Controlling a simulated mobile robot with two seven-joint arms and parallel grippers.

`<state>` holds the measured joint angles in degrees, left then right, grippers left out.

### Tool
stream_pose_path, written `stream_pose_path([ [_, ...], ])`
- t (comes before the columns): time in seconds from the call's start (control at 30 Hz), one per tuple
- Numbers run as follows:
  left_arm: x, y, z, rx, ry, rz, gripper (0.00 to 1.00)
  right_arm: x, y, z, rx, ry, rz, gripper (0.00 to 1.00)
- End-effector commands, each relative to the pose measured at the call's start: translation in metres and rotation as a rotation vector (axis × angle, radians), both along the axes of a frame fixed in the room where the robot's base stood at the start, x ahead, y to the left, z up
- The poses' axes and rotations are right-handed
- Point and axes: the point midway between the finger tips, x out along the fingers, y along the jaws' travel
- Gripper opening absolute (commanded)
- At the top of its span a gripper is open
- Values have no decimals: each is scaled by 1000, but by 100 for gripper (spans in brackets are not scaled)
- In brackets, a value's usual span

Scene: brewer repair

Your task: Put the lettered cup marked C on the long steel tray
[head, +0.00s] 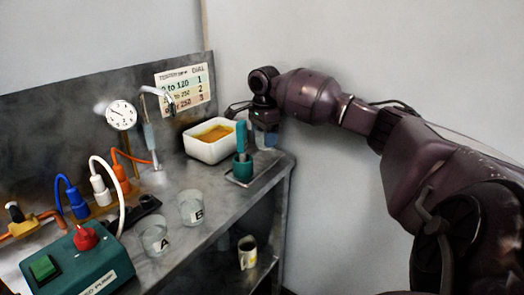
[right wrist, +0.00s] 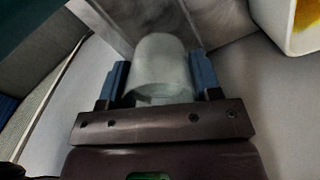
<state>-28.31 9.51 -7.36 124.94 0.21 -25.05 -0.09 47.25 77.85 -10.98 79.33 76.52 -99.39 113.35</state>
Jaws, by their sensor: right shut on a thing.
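My right gripper (head: 264,128) is over the right end of the steel bench. In the right wrist view it is shut on a clear, frosted cup (right wrist: 158,62), held between the two blue fingers. No letter shows on this cup, so I cannot tell its mark. Two similar glass cups stand on the bench, one marked A (head: 154,238) and one marked B (head: 191,207). A small steel tray (head: 268,168) lies at the bench's right end, under the held cup's area; I cannot tell whether the cup touches anything. My left gripper is not in view.
A green tool in a holder (head: 242,165) stands at the tray, close to my right gripper. A white tub with orange contents (head: 208,142) is behind it. A gauge (head: 121,115), cables and a green box (head: 82,265) fill the left. A can (head: 247,252) sits on the lower shelf.

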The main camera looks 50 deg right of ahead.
Motion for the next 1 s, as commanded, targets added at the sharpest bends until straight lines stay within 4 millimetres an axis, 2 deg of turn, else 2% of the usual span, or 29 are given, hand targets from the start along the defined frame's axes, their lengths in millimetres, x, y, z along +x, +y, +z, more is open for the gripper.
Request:
stream_pose_path([
  [0.13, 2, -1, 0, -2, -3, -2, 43, 0, 0, -9, -1, 1, 0, 29],
  [0.4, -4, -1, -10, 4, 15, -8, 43, 0, 0, -43, -1, 4, 0, 29],
  [0.83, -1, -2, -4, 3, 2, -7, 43, 0, 0, -43, 0, -3, 0, 29],
  [0.87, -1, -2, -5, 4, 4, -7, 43, 0, 0, -44, 0, -3, 0, 61],
  [1.0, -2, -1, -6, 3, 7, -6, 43, 0, 0, -45, -1, -2, 0, 83],
])
